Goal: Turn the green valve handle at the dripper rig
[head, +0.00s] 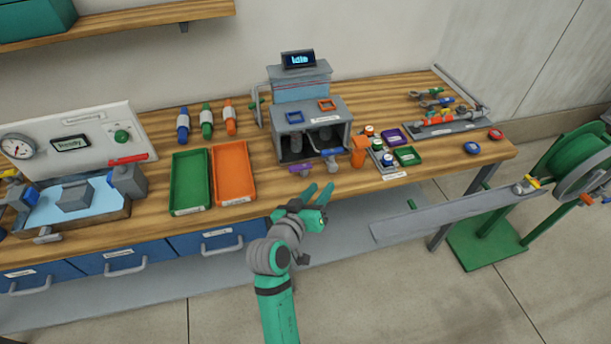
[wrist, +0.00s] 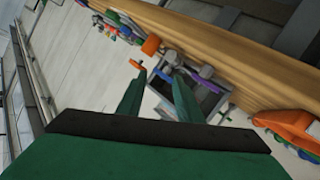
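The rig with the "Idle" display, which I take for the dripper rig (head: 312,108), stands at the back middle of the bench. A small green piece (head: 254,104) shows at its left side; it may be the green valve handle, but it is too small to be sure. A blue handle (head: 331,153) and a purple handle (head: 305,169) sit at the rig's front. The purple one also shows in the wrist view (wrist: 207,72). My gripper (head: 318,190) is open and empty, in front of the bench edge below the rig. Its two fingers (wrist: 158,88) are spread apart in the wrist view.
A green tray (head: 189,181) and an orange tray (head: 234,174) lie left of the rig. An orange object (head: 358,152) and small coloured frames (head: 395,136) stand right of it. A grey plank (head: 450,214) juts out by the green hose reel (head: 582,168). The floor in front is clear.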

